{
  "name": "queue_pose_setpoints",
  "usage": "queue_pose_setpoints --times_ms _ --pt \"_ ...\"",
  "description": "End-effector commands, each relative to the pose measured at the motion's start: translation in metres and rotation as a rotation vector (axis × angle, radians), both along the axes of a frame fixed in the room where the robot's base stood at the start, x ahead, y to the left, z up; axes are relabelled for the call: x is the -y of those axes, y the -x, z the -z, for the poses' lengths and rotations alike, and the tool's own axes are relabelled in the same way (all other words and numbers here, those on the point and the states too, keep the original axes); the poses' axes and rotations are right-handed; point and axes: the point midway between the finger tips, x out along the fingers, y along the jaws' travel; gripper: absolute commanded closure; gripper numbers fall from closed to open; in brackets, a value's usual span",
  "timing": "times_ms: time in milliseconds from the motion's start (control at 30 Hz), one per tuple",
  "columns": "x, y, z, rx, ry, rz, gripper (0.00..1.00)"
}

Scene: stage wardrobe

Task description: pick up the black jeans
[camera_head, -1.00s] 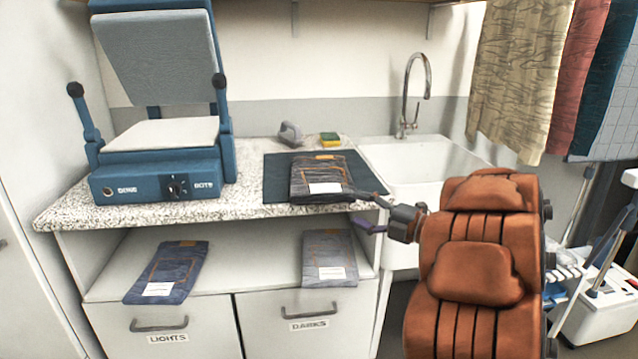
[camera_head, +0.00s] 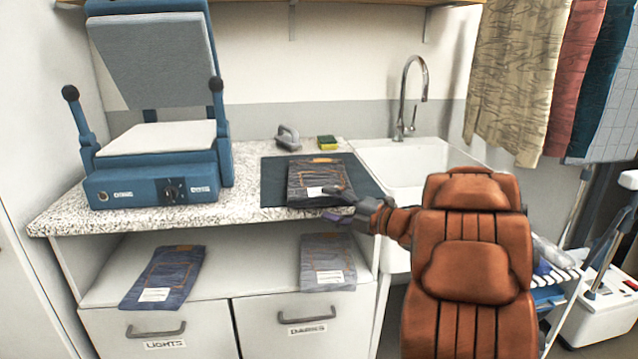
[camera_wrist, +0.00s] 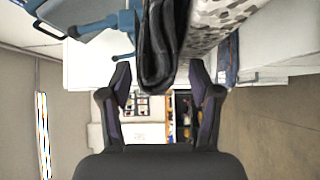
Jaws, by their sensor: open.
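The black jeans (camera_head: 308,176) lie folded, with orange stitching and a white label, on a dark mat (camera_head: 274,188) on the speckled counter. My gripper (camera_head: 335,203) is at their front right edge in the head view, with its fingers partly over that edge. In the wrist view, my gripper (camera_wrist: 160,75) is open. The folded edge of the black jeans (camera_wrist: 158,50) shows ahead, between the fingertips or just beyond them. I cannot tell whether the fingers touch the cloth.
A blue press (camera_head: 150,185) stands left on the counter (camera_head: 240,205), with a sink (camera_head: 420,160) to the right. An iron-like grey object (camera_head: 287,138) and a sponge (camera_head: 327,142) lie behind. Blue jeans (camera_head: 165,275) and greyish jeans (camera_head: 327,260) lie on the shelf below.

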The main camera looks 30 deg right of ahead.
Motion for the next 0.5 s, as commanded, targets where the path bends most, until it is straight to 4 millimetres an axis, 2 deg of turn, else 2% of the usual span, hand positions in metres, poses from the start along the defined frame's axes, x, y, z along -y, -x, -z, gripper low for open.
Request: queue_pose_setpoints --times_ms 300,500 --pt "-0.0016 -0.0029 -0.0002 0.000 0.000 0.000 0.37" --pt "-0.0015 -0.0027 -0.0003 0.000 0.000 0.000 0.58"
